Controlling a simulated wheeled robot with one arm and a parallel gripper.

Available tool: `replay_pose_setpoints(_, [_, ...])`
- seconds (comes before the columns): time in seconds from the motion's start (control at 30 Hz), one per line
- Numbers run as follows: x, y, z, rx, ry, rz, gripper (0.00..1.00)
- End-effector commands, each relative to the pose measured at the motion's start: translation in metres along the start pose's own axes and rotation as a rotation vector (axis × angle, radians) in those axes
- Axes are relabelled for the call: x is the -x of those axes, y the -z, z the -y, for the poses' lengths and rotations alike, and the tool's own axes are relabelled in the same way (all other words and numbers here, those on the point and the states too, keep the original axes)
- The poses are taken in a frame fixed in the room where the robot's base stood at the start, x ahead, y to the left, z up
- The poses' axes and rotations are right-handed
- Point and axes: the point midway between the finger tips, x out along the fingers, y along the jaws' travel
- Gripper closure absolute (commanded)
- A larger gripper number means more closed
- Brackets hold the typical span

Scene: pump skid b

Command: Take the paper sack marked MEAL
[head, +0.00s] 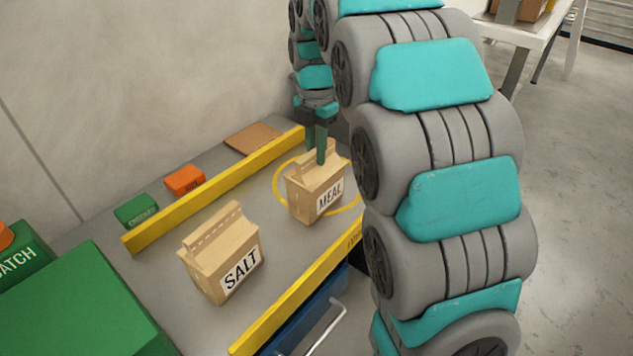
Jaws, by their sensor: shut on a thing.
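The paper sack marked MEAL (315,194) is tan with a folded top and a white label with black letters. It is upright on the grey bench, inside a yellow ring (282,203) that shows around it. My gripper (321,152) points down at the sack's top and is shut on its folded top. I cannot tell whether the sack's base touches the bench. A similar paper sack marked SALT (222,255) stands apart, nearer and to the left.
A yellow bar (215,190) runs behind the sacks, and a yellow edge strip (300,303) lies in front. Behind the bar are a small green box (136,211), an orange box (184,180) and a brown flat piece (254,138). Large green boxes (82,306) fill the lower left. My arm covers the right side.

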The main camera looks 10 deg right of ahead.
Motion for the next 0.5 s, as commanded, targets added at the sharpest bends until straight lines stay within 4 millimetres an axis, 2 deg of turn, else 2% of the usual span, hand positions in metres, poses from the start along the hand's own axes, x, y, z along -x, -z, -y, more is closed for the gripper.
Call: replay_pose_setpoints(0.5, [0.0088,0.0001,-0.0004,0.001,-0.002,0.001,1.00])
